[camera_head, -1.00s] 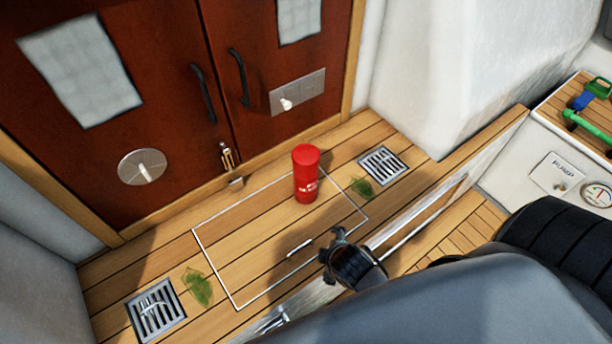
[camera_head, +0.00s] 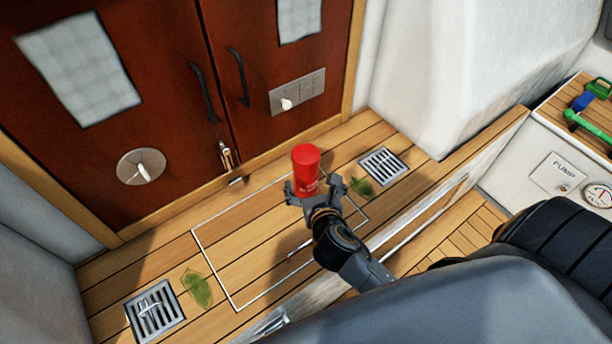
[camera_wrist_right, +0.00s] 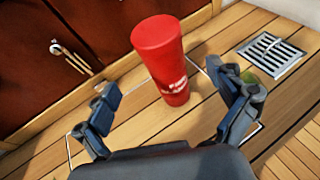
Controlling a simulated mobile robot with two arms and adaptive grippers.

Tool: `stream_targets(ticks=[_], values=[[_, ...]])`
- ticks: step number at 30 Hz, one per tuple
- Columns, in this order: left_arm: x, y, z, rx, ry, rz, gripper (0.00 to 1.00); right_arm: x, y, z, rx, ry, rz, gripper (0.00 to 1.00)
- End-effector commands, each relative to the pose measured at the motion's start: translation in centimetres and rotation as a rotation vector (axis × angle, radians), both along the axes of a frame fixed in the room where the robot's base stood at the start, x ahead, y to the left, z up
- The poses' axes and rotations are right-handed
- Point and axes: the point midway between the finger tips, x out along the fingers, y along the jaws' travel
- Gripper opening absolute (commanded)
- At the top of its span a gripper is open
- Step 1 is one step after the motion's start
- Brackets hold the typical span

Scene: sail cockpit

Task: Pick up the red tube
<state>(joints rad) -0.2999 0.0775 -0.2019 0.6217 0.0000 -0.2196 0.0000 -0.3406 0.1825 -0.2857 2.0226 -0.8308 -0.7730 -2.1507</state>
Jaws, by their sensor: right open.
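The red tube (camera_head: 306,163) stands upright on the wooden deck, in front of the brown doors. It has white markings low on its side. In the right wrist view the red tube (camera_wrist_right: 162,62) stands ahead of the fingers, roughly between them. My right gripper (camera_head: 316,187) is open, with its fingers on either side of the tube's lower part in the head view. In the wrist view my right gripper (camera_wrist_right: 172,100) shows a gap between each finger and the tube. The tube's base is hidden by the gripper in the head view. My left gripper is not in view.
Brown doors (camera_head: 130,165) with handles and a latch (camera_head: 227,155) stand behind. Metal drains (camera_head: 384,165) and green leaves (camera_head: 197,289) lie on the deck. A white wall (camera_head: 455,80) rises at the right.

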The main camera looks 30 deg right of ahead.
Motion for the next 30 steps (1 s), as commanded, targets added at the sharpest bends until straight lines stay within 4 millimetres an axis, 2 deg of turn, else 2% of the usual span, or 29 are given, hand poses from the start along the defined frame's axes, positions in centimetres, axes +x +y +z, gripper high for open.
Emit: stream_targets(ticks=[4,13,21,30], values=[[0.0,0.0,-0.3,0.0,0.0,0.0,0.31,2.5,-0.8,-1.2,0.002,-0.001,-0.002,0.95],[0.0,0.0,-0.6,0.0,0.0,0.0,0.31,4.7,-1.5,-2.3,0.005,0.001,-0.003,0.95],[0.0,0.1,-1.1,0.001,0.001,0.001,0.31,7.8,-2.6,-4.1,0.006,0.0,-0.003,0.95],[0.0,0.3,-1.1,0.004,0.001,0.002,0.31,8.4,-2.8,-4.3,0.005,0.002,-0.002,0.95]])
